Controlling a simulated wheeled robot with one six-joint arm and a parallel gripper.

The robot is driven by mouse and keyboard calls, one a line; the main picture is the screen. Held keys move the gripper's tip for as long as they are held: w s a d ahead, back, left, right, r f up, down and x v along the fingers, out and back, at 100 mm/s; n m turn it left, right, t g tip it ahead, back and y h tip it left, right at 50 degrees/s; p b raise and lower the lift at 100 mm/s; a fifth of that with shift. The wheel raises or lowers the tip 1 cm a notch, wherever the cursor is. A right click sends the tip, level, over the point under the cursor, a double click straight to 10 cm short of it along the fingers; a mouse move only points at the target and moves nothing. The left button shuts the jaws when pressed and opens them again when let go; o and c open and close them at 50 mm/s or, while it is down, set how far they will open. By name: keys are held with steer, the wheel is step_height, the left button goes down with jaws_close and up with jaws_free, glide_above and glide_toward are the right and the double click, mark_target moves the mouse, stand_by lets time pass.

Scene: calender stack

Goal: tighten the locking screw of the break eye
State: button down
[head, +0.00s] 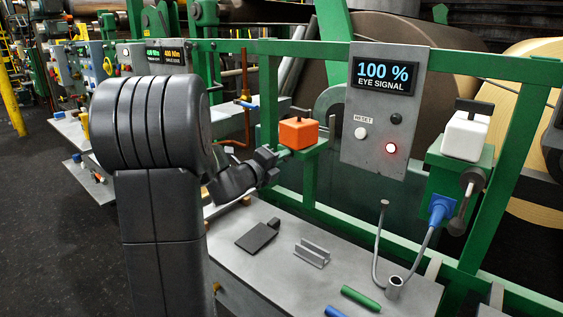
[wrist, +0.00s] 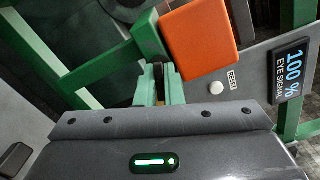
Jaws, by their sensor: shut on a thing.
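The orange block-shaped eye (head: 298,133) sits on a green bracket (head: 309,152) on the green frame; it also shows in the wrist view (wrist: 200,42). My gripper (head: 284,154) reaches the front of this bracket, just below and left of the orange eye. In the wrist view, the green fingers of my gripper (wrist: 159,88) are shut on a small dark part at the bracket, which appears to be the locking screw (wrist: 158,71). Most of the screw is hidden between the fingers. The display (head: 385,76) reads 100 % EYE SIGNAL.
A white eye (head: 465,136) with a blue-plugged cable stands on another bracket at right. The grey bench (head: 265,285) below holds a dark plate, a metal channel and coloured cylinders.

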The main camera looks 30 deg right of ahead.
steer(key=shift+f+m+b, duration=0.15)
steer(key=shift+m+b, duration=0.45)
steer(key=shift+b, duration=0.15)
steer(key=c, duration=1.6)
jaws_free()
steer(key=shift+o, duration=0.2)
steer(key=shift+a, duration=0.1)
steer(key=b+v, duration=0.1)
steer(key=v, duration=0.6)
